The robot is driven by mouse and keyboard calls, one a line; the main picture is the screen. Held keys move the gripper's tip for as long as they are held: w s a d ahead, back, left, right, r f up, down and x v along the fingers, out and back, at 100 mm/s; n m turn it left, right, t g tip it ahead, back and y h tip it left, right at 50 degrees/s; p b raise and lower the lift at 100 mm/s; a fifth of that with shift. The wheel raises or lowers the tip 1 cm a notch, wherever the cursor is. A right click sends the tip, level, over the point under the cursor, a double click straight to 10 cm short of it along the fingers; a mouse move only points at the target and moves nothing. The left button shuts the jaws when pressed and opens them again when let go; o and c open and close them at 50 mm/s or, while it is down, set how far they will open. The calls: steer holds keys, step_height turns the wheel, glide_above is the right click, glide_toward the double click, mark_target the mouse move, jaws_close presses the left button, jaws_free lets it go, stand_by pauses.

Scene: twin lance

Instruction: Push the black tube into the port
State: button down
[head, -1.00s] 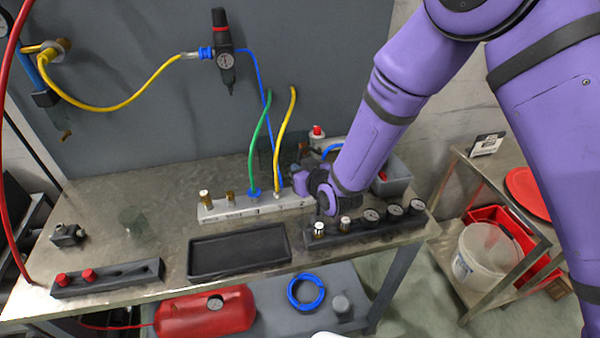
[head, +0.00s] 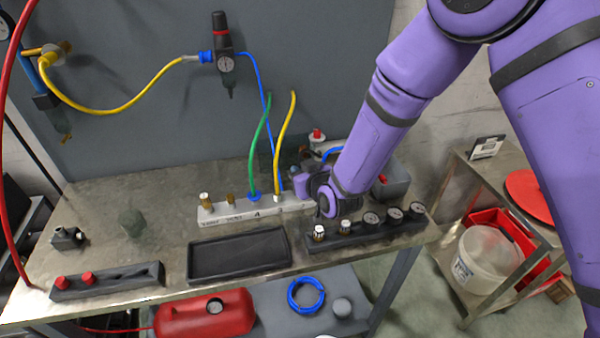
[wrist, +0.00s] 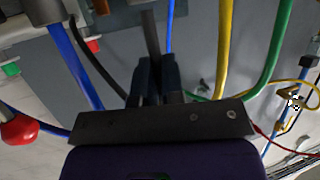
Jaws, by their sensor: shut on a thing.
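My gripper (head: 303,186) is at the right end of the pale manifold block (head: 235,208) in the head view, close to it. In the wrist view, my gripper's dark fingers (wrist: 154,68) are closed together on a straight black tube (wrist: 151,34), which runs away from between the fingertips. The tube's end and the port are not clear, so I cannot tell whether they touch. A green tube (head: 253,150) and a yellow tube (head: 283,140) stand in the manifold left of my gripper.
A row of gauges and knobs (head: 362,226) is close in front of my gripper. A black tray (head: 240,255) lies to the left in front. A grey bin (head: 393,182) stands behind at right. In the wrist view, a blue tube (wrist: 76,65) and a black curved line (wrist: 95,68) run left of the fingers.

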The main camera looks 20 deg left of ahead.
steer(key=shift+f, duration=0.75)
stand_by(0.6)
steer(key=c, duration=1.1)
jaws_free()
steer(key=shift+c, duration=0.2)
